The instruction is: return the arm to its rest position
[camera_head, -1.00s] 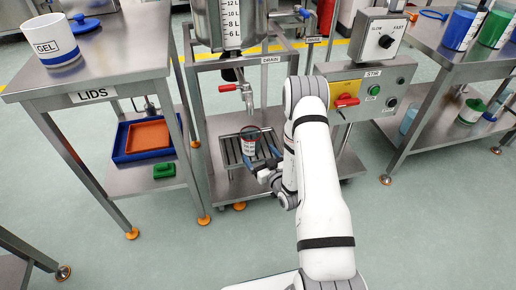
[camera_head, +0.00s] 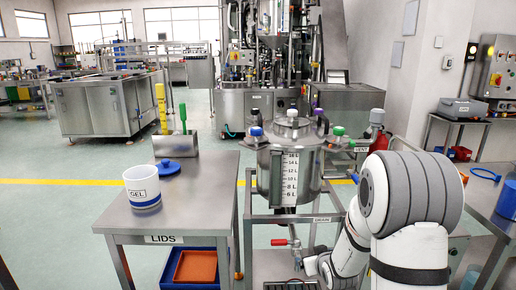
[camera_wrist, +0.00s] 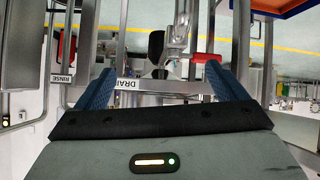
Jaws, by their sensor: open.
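My white arm (camera_head: 412,215) fills the lower right of the head view, with its large grey-banded joint raised close to the camera. Its lower links bend down beside the tank's stand, and the gripper end is cut off or hidden there. In the wrist view my gripper (camera_wrist: 160,80) is open, with its two blue fingers wide apart and nothing held between them. The wrist view is upside down. Beyond the fingers it shows the drain tap with a red handle (camera_wrist: 205,58) and the DRAIN label (camera_wrist: 128,84).
The steel tank (camera_head: 290,165) stands in its frame left of my arm. The lids table (camera_head: 190,215) at left carries a white GEL tub (camera_head: 142,187) and a blue lid (camera_head: 168,168). A side table (camera_head: 488,205) stands close at right. Open floor lies behind the lids table.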

